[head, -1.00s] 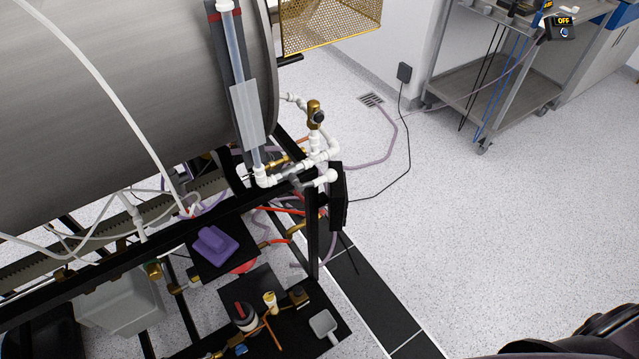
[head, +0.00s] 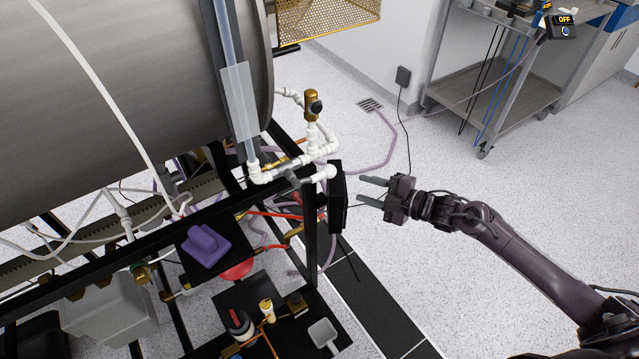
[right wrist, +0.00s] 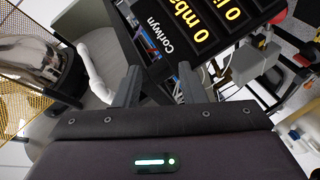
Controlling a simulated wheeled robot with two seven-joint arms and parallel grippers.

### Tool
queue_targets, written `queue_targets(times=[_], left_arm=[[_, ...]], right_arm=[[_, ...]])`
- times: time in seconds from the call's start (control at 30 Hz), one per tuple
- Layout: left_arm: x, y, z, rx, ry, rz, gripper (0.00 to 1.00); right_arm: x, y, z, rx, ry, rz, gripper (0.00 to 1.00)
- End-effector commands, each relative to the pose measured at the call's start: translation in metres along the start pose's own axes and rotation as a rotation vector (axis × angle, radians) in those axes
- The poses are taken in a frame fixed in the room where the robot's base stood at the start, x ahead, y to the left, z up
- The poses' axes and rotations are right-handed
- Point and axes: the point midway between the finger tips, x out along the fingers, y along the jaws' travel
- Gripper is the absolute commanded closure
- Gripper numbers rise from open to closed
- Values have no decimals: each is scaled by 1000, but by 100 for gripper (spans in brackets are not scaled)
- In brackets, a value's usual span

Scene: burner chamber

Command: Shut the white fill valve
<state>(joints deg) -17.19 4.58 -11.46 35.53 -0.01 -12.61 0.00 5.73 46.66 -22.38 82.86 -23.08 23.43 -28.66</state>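White plumbing (head: 318,150) runs at the near end of the big steel cylinder. A white fitting with a rounded end (head: 328,172) sits low on it, beside a grey part; I take this for the fill valve, but cannot make out its handle position. My right gripper (head: 360,190) is open and empty, right of the fitting and apart from it, pointing left. In the right wrist view a white pipe piece with a rounded end (right wrist: 92,68) shows left of the open fingers (right wrist: 158,78). My left gripper is not in view.
A black display box (head: 338,197) stands between the fitting and my right gripper; its digits (right wrist: 205,20) show in the right wrist view. A brass valve (head: 312,104) stands above the white plumbing. The floor at right is clear up to a grey cart (head: 480,95).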

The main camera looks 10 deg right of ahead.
Motion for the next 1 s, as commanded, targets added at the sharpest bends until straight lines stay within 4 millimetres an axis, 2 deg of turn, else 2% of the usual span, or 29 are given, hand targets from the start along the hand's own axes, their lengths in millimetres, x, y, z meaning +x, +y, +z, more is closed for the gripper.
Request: queue_targets(times=[0.03,0.1,0.2,0.3,0.47,0.8,1.0], left_arm=[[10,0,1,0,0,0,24],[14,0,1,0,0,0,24],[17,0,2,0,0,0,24],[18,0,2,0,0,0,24],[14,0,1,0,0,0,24],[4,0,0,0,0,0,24],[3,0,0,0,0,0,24]], right_arm=[[-1,21,-26,-119,102,-10,63],[-6,42,-62,-241,221,-20,63],[-14,55,-96,-348,331,-33,63],[-18,60,-112,-395,383,-39,63],[-5,62,-122,-404,394,-35,63],[43,56,-140,-402,391,-35,63],[53,54,-143,-402,389,-38,63]])
